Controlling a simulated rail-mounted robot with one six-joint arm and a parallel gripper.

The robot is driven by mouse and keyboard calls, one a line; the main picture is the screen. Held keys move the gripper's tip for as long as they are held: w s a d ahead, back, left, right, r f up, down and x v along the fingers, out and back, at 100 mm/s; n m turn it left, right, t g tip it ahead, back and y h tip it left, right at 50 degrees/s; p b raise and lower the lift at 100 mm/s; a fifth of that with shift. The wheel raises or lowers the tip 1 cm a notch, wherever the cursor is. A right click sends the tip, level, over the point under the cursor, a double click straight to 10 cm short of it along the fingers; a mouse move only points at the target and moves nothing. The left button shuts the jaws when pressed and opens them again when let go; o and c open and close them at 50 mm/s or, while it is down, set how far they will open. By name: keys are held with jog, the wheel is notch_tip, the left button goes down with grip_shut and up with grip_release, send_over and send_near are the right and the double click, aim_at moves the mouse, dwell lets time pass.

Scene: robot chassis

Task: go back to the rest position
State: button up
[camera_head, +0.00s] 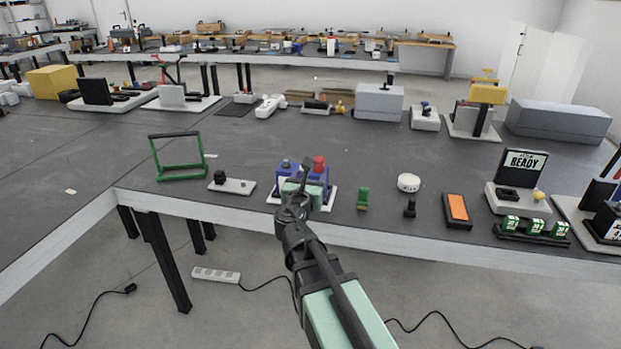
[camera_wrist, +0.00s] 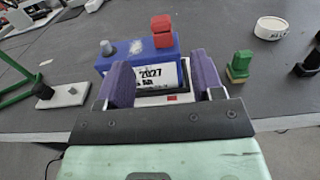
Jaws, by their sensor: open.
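My gripper (camera_wrist: 162,85) is open, with its two purple fingers apart and nothing seen between them in the wrist view. In the head view my arm reaches up from the bottom, and my gripper (camera_head: 303,180) is in front of a blue block device (camera_head: 321,176) on a white base. That device also shows in the wrist view (camera_wrist: 140,55), beyond my fingers, with a red block and a grey knob on top and a label reading "2027". My arm hides part of it in the head view. I cannot tell whether the gripper touches it.
A green frame (camera_head: 180,172) and a grey plate with a black knob (camera_head: 232,185) are to the left. A green block (camera_head: 363,199), a white round puck (camera_head: 408,182) and an orange panel (camera_head: 458,208) are to the right. The table's front edge runs below them.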

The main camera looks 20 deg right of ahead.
dwell(0.4)
jog(key=s+d+f+m+g+y, duration=0.15)
jog(key=s+f+m+g, duration=0.7)
jog(key=m, duration=1.05)
jog(key=s+a+f+m+g+y, duration=0.6)
jog(key=s+a+f+m+y, duration=0.3)
jog(key=a, duration=0.4)
notch_tip(320, 180, up, 18)
jog(key=a+p, duration=0.2)
jog(key=p, duration=1.6)
jog(key=shift+s+a, duration=0.15)
jog(key=shift+s, duration=0.25)
